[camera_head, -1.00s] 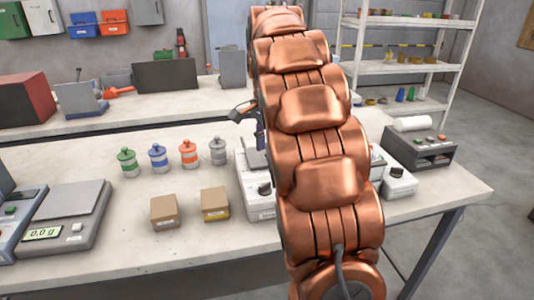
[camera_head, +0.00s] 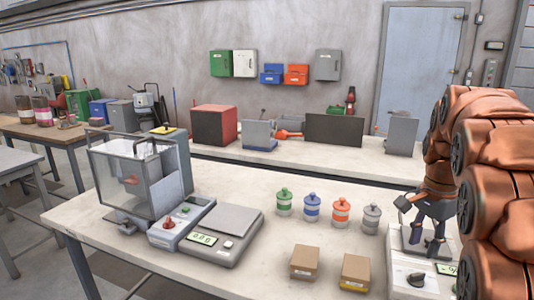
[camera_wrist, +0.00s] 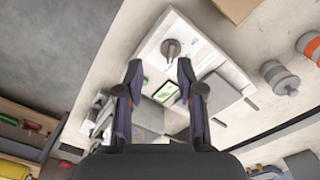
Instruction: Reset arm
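My gripper (camera_head: 424,243) is at the right of the head view, in front of my copper arm, over a small white scale (camera_head: 404,282). In the wrist view its two fingers (camera_wrist: 160,70) stand apart with nothing held between them. My arm hides the bench's right part in the head view.
Several lidded jars (camera_head: 312,208) and two small cardboard boxes (camera_head: 305,263) stand left of my gripper. A larger scale (camera_head: 222,235) and a clear hopper machine (camera_head: 137,180) are farther left. A back bench holds a red-black box (camera_head: 214,125). The bench front between has bare room.

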